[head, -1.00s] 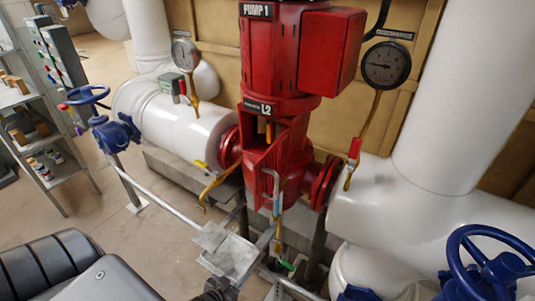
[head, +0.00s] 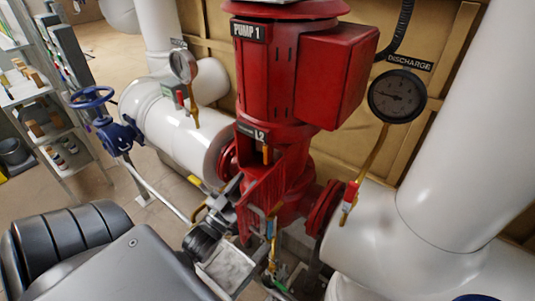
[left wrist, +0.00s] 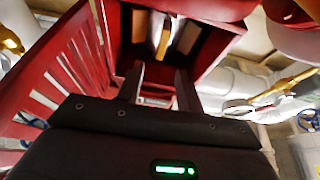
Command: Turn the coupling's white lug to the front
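The red pump (head: 290,85) has an opening in its lower housing under the L2 label. An orange part of the coupling (head: 266,154) shows inside this opening in the head view. In the left wrist view the coupling (left wrist: 161,35) shows as pale and tan upright pieces inside the dark red-framed opening; I cannot tell surely which piece is the white lug. My left gripper (head: 238,186) is just in front of and below the opening. In the left wrist view its two fingers (left wrist: 158,88) stand apart, with nothing seen between them, pointing at the opening. My right gripper is not in view.
A slatted red guard (left wrist: 65,75) stands close left of my fingers. White pipes (head: 185,130) flank the pump. Gauges (head: 397,96) with yellow stems, a blue handwheel valve (head: 118,135) and a shelf rack (head: 55,135) stand around. Open floor lies at the left.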

